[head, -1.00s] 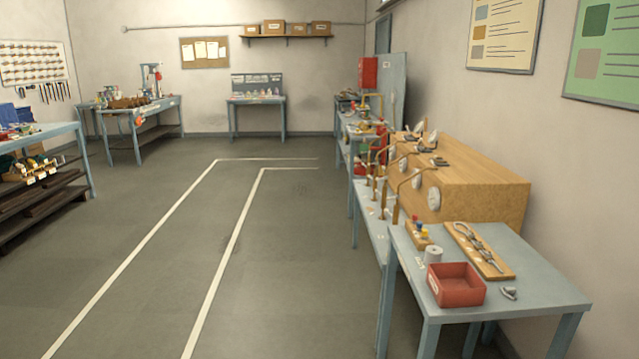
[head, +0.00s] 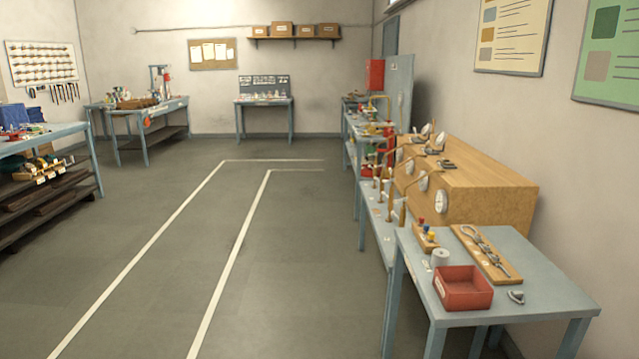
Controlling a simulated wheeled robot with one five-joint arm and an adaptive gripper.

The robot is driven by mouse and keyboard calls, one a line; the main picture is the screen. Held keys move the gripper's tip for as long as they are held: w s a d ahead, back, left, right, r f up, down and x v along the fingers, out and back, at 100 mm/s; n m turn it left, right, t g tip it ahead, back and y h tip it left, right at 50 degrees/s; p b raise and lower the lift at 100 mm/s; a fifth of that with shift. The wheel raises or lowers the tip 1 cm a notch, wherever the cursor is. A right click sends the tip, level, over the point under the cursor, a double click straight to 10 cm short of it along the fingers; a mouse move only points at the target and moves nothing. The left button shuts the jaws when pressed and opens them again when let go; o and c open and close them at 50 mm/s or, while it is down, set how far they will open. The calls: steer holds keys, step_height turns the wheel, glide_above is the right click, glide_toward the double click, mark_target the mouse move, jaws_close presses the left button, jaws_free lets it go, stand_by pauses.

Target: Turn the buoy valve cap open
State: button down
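I cannot pick out the buoy or its valve cap for certain in the head view. The far left workbench (head: 188,101) carries several small items, with an orange-red thing (head: 147,122) at its front edge. These are too small to identify. My gripper is not in view.
A grey-blue table (head: 545,283) at the near right holds a red bin (head: 463,288) and a wooden board with tools. A wooden cabinet (head: 490,190) and benches line the right wall. A shelf bench (head: 55,135) stands at left. The marked floor (head: 190,230) between is clear.

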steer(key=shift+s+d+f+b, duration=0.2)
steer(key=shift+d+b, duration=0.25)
steer(key=shift+b, duration=0.7)
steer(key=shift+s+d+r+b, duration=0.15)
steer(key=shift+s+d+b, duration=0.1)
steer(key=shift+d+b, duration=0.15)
stand_by(0.5)
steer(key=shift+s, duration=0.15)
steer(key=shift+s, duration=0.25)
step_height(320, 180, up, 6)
steer(key=p, duration=0.4)
steer(key=shift+p, duration=0.3)
stand_by(0.3)
